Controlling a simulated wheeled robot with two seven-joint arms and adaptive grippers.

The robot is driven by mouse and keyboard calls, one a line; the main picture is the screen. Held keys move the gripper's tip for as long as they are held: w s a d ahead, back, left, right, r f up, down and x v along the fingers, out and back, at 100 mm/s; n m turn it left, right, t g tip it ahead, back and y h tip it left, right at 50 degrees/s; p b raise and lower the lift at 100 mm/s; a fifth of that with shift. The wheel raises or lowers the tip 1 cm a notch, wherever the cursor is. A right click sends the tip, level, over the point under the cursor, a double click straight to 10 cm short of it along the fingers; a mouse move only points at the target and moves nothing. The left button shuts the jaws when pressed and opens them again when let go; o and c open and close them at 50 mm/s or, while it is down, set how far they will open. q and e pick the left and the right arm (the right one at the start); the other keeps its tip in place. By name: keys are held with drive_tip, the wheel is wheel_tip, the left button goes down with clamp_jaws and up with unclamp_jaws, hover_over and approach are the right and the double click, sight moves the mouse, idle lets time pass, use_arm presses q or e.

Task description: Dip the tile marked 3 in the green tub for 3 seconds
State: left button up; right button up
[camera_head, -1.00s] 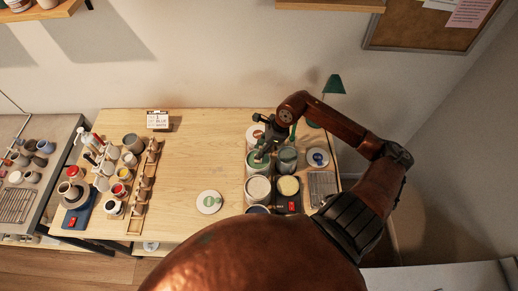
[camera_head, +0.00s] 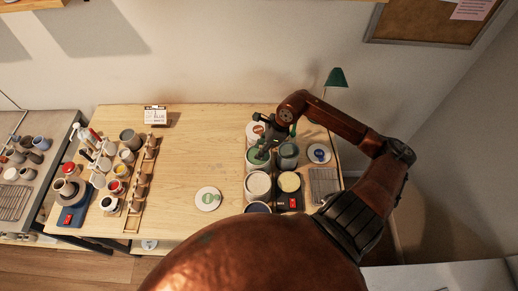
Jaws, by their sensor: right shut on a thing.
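The green tub (camera_head: 252,163) stands at the back left of the group of tubs on the right of the table. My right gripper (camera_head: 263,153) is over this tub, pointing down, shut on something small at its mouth. The held thing is mostly hidden by the fingers and the tub; I cannot read any mark on it, nor tell how deep it sits. My left gripper is not in view.
A grey-green tub (camera_head: 288,154) stands close on the right. A cream tub (camera_head: 257,184) and a yellowish tub (camera_head: 289,182) stand in front. The table's middle is clear.

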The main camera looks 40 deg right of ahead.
drive_tip(key=shift+f+b, duration=0.65)
drive_tip(key=shift+f, duration=0.2)
drive_tip(key=shift+r, duration=0.15)
idle(1.2)
drive_tip(key=shift+r+p, duration=1.7)
drive_tip(key=shift+r, duration=1.95)
